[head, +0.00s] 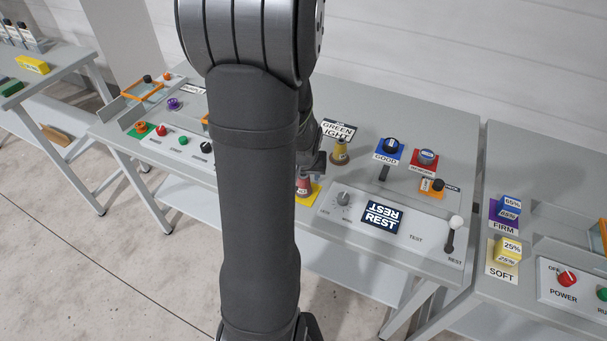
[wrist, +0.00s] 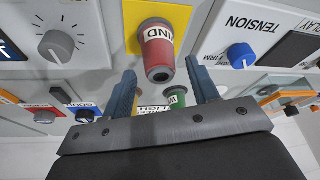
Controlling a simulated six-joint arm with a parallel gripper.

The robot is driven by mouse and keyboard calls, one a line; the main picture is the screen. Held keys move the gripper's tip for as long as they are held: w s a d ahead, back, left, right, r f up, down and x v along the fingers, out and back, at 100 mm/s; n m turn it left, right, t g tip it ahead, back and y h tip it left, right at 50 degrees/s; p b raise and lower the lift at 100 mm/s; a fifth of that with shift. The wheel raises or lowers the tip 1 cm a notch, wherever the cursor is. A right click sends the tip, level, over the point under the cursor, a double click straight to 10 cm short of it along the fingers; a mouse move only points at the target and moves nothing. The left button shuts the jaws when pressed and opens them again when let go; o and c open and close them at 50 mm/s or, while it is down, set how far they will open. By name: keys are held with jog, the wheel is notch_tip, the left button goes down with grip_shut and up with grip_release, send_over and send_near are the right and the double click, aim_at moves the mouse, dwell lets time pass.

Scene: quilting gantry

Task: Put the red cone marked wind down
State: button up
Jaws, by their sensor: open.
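The red cone marked WIND (wrist: 158,52) stands on a yellow square pad (wrist: 185,18), with its narrow end towards the wrist camera. In the head view only part of the red cone (head: 304,187) shows beside my arm, with the yellow pad (head: 315,194) around its foot. My gripper (wrist: 163,86) is open, its two fingers apart near the cone's narrow end with visible gaps to either side. In the head view my gripper (head: 314,166) is just above the cone and mostly hidden behind my arm.
A control panel with a grey dial (head: 343,199) and a REST display (head: 382,218) lies right of the pad. A yellowish cone (head: 340,152) stands behind, near the GREEN LIGHT sign (head: 339,130). A green cone (wrist: 176,98) shows between the fingers in the wrist view.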

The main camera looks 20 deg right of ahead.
jog(key=v, duration=1.1)
jog(key=shift+r, duration=0.3)
jog(key=shift+s+f, duration=0.1)
jog(key=x, duration=1.2)
jog(key=shift+f, duration=0.1)
